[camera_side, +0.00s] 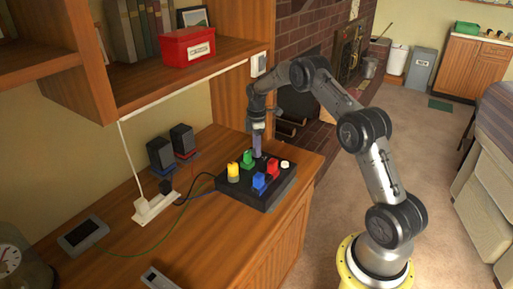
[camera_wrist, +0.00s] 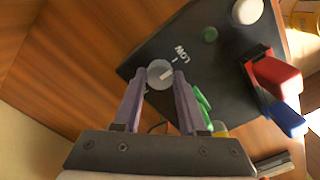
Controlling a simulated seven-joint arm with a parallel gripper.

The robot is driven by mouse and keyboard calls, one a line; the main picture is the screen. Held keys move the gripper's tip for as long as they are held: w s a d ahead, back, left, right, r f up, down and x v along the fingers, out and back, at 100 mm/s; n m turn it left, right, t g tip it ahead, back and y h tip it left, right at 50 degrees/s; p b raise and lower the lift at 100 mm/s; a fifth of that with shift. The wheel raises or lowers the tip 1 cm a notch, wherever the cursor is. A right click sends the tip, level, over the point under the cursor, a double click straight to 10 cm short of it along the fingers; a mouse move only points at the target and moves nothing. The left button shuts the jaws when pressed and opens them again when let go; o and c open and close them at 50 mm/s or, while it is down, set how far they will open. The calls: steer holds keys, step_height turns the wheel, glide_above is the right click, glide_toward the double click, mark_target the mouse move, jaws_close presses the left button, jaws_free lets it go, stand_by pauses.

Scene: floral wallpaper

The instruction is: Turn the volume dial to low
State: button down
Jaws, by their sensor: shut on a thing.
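The volume dial (camera_wrist: 160,74) is a small round grey knob with a pale pointer line, at the corner of a black control box (camera_wrist: 225,65). The white word LOW and a short tick are printed beside it; the pointer line slants toward the upper right, in the direction of the lettering. My gripper (camera_wrist: 160,82) has its two purple-grey fingers on either side of the dial, shut on it. In the side view my gripper (camera_side: 257,150) reaches down at the box's back edge, and the dial cannot be made out there.
The box carries a green (camera_side: 247,158), a yellow (camera_side: 233,172), a red (camera_side: 272,168) and a blue control (camera_side: 259,181), plus a white knob (camera_side: 285,164). Two speakers (camera_side: 170,148) and a power strip (camera_side: 155,207) stand left. A shelf (camera_side: 185,75) overhangs the desk.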

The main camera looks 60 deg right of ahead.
steer(key=shift+c, duration=2.3)
jaws_free()
steer(key=shift+r, duration=0.1)
step_height(320, 180, up, 14)
